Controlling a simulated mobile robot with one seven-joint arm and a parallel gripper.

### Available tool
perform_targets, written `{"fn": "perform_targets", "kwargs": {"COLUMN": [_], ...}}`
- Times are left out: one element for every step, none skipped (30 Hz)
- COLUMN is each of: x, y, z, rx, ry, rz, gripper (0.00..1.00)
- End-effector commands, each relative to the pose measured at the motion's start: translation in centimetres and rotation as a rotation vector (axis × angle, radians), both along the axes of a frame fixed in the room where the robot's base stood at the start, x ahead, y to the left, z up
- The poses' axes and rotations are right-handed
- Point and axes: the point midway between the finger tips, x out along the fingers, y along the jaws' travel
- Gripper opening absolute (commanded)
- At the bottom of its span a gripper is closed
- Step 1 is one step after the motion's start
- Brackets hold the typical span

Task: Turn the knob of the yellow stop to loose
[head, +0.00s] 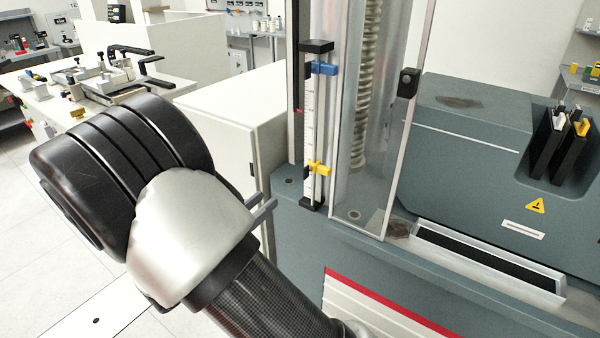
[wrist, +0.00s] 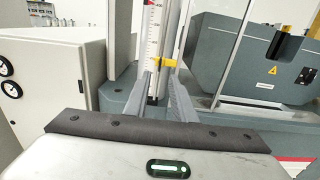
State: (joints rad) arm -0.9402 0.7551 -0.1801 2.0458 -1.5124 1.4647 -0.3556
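The yellow stop (head: 318,168) is clamped low on a vertical scale rail (head: 309,120) on the machine's front. In the wrist view the yellow stop (wrist: 164,62) shows just beyond my fingertips, slightly right of the gap's middle. Its knob is too small to tell its setting. My gripper (wrist: 158,80) is open, with the lower rail visible between its two fingers and nothing held. In the head view only finger parts of my gripper (head: 264,208) show, left of and below the stop; my wrist hides the rest.
A blue stop (head: 323,68) sits higher on the same rail. A clear guard door (head: 383,130) stands close at the rail's right. A white cabinet (head: 230,110) is to the left. Black holders with yellow and grey pieces (head: 560,140) are far right.

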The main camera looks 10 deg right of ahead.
Motion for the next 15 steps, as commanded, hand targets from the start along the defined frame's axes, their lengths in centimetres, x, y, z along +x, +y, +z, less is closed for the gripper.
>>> {"fn": "perform_targets", "kwargs": {"x": [0.5, 0.9, 1.5, 1.9, 2.4, 3.0, 3.4, 3.9, 4.6, 5.0, 5.5, 6.1, 6.6, 7.0, 7.6], "y": [-0.8, -1.2, -1.7, -2.2, -2.7, -3.3, -3.8, -4.3, -5.0, -5.4, -5.9, -6.5, -6.9, -7.4, -8.0], "z": [0.0, 0.0, 0.0, 0.0, 0.0, 0.0, 0.0, 0.0, 0.0, 0.0, 0.0, 0.0, 0.0, 0.0, 0.0], "rx": [0.001, 0.001, 0.001, 0.002, 0.001, 0.003, 0.001, 0.002, 0.003, 0.002, 0.003, 0.004, 0.004, 0.003, 0.004], "ry": [-0.001, -0.001, 0.0, -0.001, -0.001, 0.0, 0.0, -0.001, 0.0, -0.001, 0.0, -0.001, -0.001, -0.001, -0.001], "rz": [-0.006, -0.006, -0.006, -0.008, -0.008, -0.008, -0.008, -0.008, -0.009, -0.008, -0.009, -0.008, -0.008, -0.009, -0.008], "gripper": [0.23, 0.23, 0.23, 0.23, 0.23, 0.23, 0.23, 0.23, 0.23, 0.23, 0.23, 0.23, 0.23, 0.23, 0.23]}}
